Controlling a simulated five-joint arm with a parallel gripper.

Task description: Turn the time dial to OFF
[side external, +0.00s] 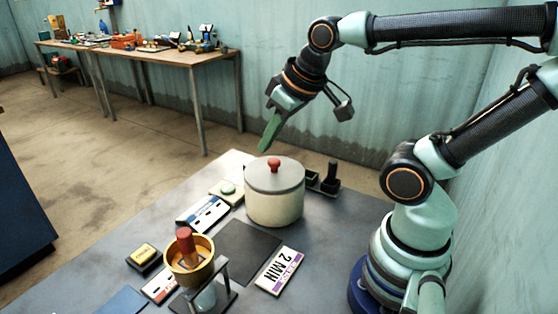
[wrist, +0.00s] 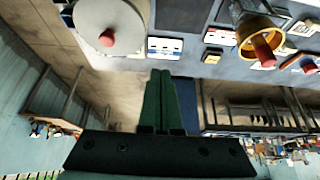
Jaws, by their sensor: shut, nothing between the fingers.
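My gripper (side external: 269,135) is shut and empty, its green fingers pointing down in the air above and behind the white round pot (side external: 274,205) in the side view. The closed fingers also show in the wrist view (wrist: 162,80), touching nothing. The pot has a grey lid with a red knob (side external: 274,165). A small pale unit with a green round button (side external: 228,188) sits left of the pot. A card reading "2 MIN" (side external: 279,271) lies at the front. I cannot make out a time dial or an OFF mark for certain.
A yellow funnel cup (side external: 190,270) with a red-topped piece stands on a black stand at the front. A black upright lever (side external: 330,178) stands behind the pot, right. A blue-and-white labelled card (side external: 203,213), a dark mat (side external: 247,250) and a yellow-topped block (side external: 144,256) lie nearby.

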